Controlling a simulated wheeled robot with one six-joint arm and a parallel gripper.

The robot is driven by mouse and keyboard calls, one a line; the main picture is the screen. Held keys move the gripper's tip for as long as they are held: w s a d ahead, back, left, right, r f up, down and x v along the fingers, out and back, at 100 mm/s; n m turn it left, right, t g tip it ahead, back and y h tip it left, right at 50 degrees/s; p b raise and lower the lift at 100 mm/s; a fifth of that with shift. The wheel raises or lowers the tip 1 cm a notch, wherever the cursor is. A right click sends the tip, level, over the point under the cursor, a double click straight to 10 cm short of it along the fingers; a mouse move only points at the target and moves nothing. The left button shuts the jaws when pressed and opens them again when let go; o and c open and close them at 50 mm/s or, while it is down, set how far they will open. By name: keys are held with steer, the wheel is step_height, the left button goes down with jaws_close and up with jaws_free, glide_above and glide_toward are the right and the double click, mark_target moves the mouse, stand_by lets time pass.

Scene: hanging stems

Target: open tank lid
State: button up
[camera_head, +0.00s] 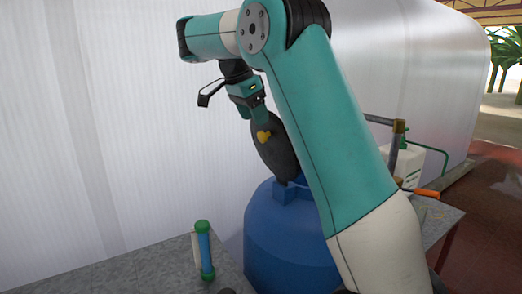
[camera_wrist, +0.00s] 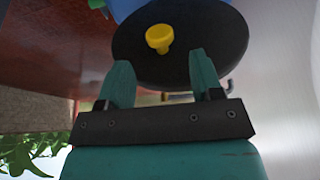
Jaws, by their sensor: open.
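The blue tank (camera_head: 280,240) stands below my arm in the head view, partly hidden by the arm. Its round dark lid (camera_head: 274,150) is raised, steeply tilted above the tank's top. A yellow knob (camera_head: 264,136) sticks out of the lid's face. In the wrist view, the dark lid (camera_wrist: 195,38) fills the top middle, with the yellow knob (camera_wrist: 159,38) near its centre. My gripper (camera_wrist: 160,62) is open, and its fingers are spread to either side below the knob, holding nothing. In the head view my gripper (camera_head: 259,117) is just above the knob.
A blue cylinder with green ends (camera_head: 206,250) stands on a grey surface (camera_head: 130,278) at the lower left. A white canister (camera_head: 402,165) and an orange-handled tool (camera_head: 427,193) are at the right. A pale wall (camera_head: 110,130) rises behind.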

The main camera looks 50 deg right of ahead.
mark_target(261, 132)
steer(key=b+x, duration=0.3)
steer(key=x, duration=0.3)
steer(key=shift+b, duration=0.3)
jaws_close()
steer(key=shift+s+d+r+t+y+p, duration=0.1)
steer(key=shift+s+d+r+y, duration=0.2)
steer(key=shift+d, duration=0.45)
steer(key=shift+s+d+r+t+y+p, duration=0.1)
steer(key=shift+d+r+y, duration=0.2)
steer(key=shift+d+y, duration=0.3)
steer(key=shift+s+d+r+t+y+p, duration=0.15)
steer(key=shift+d+r+y, duration=0.15)
steer(key=shift+d, duration=0.55)
jaws_free()
